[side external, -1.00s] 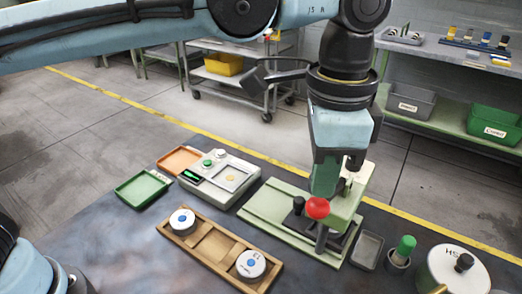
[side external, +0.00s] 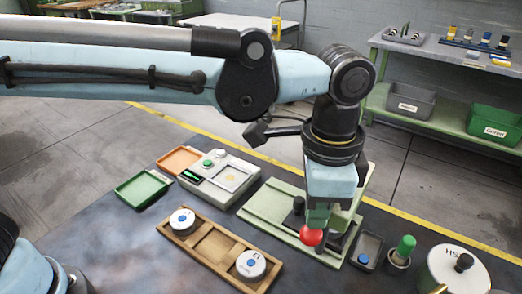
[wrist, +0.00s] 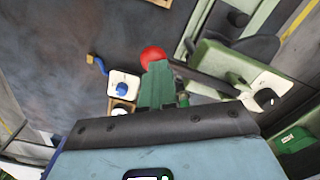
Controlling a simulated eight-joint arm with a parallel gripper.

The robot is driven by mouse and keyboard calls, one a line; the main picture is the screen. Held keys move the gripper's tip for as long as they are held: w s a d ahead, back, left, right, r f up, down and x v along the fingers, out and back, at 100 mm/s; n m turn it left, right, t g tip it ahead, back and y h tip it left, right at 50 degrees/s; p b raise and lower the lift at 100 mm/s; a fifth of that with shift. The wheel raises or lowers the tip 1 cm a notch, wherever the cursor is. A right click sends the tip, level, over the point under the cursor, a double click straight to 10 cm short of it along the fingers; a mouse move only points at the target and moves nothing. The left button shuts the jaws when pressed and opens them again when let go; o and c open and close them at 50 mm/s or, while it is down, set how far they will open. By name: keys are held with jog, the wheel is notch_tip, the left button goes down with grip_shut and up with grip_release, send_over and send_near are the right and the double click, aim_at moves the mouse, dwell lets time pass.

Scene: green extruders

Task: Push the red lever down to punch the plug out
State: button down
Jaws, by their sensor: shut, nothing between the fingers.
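The red lever knob (side external: 312,236) sits low at the front of the green extruder (side external: 265,210), close above its base. My gripper (side external: 316,224) is shut and empty, pointing down with its fingertips at the top of the knob, seemingly touching it. In the wrist view the red knob (wrist: 153,55) shows just beyond the shut green fingers (wrist: 158,68). A small blue piece, which looks like the plug (side external: 364,258), lies in the small dark tray (side external: 372,240) right of the extruder. Much of the extruder's upright is hidden behind my gripper.
A wooden holder (side external: 214,241) with two white round parts stands left of the extruder. Behind are a pale device (side external: 225,174), a green tray (side external: 143,188) and an orange tray (side external: 178,160). A green-capped item (side external: 405,247) and a white canister (side external: 452,270) stand right.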

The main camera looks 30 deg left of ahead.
dwell(0.4)
jog(key=shift+r, duration=2.35)
notch_tip(320, 180, up, 5)
jog(key=shift+r, duration=0.1)
jog(key=w+a+f+n+t+h, duration=0.1)
jog(key=a+f+n+t, duration=0.15)
jog(key=a, duration=0.65)
jog(key=w+a+f+n+t, duration=0.15)
jog(key=a+n, duration=0.25)
jog(key=a, duration=0.5)
jog(key=s+a+f+n+t, duration=0.1)
jog(key=a+f, duration=0.2)
jog(key=a, duration=0.1)
jog(key=s+a+f+n+t, duration=0.1)
jog(key=s+a+f+n, duration=0.1)
jog(key=a, duration=0.3)
jog(key=s+a+f+n+t+y, duration=0.1)
jog(key=s+a+f+n, duration=0.1)
jog(key=a, duration=0.3)
jog(key=shift+s+f, duration=0.25)
jog(key=shift+f, duration=0.6)
